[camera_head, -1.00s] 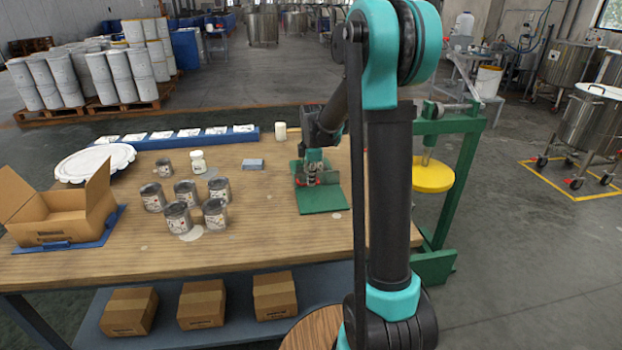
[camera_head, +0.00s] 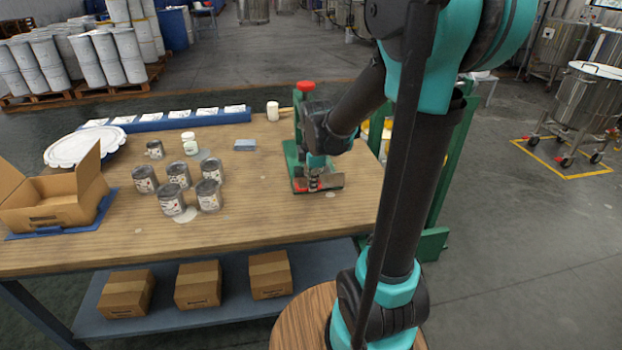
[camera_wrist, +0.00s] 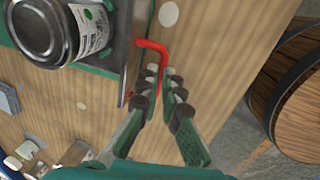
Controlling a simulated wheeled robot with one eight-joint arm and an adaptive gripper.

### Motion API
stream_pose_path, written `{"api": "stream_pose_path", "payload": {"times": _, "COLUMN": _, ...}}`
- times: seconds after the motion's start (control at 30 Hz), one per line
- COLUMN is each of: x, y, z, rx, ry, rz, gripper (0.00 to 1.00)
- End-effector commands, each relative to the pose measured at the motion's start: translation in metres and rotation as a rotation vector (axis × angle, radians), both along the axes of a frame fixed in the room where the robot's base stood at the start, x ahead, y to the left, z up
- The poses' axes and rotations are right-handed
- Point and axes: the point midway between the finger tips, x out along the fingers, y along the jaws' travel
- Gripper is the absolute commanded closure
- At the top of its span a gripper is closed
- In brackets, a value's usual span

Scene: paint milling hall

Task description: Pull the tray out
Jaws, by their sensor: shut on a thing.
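The grey metal tray (camera_head: 331,182) sits at the front of a green press-like device (camera_head: 291,152) on the wooden table. In the wrist view the tray's edge (camera_wrist: 128,40) runs beside a labelled can (camera_wrist: 40,28), which appears to stand on it. A red bent handle (camera_wrist: 152,45) sticks out from the tray's side. My gripper (camera_head: 315,182) is low at the tray's front. In the wrist view my gripper (camera_wrist: 161,76) is shut on the red handle. The grip hides part of the handle, and my arm hides part of the device.
Several paint cans (camera_head: 178,174) stand left of the device. An open cardboard box (camera_head: 58,203) is at the left end, and a blue rack (camera_head: 170,120) lines the back. A round wooden top (camera_wrist: 300,115) is off the table's edge. Table in front is clear.

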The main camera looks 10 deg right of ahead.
Motion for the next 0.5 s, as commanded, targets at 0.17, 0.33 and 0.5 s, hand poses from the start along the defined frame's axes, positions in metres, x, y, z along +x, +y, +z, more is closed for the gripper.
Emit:
{"api": "stream_pose_path", "payload": {"times": 0.17, "x": -0.0067, "y": 0.0, "z": -0.0022, "rx": 0.0, "ry": 0.009, "rz": -0.001, "gripper": 1.0}}
{"api": "stream_pose_path", "payload": {"times": 0.33, "x": -0.0077, "y": 0.0, "z": -0.0024, "rx": 0.0, "ry": 0.011, "rz": -0.001, "gripper": 1.0}}
{"api": "stream_pose_path", "payload": {"times": 0.5, "x": -0.0071, "y": 0.0, "z": -0.0023, "rx": 0.0, "ry": 0.01, "rz": 0.0, "gripper": 0.76}}
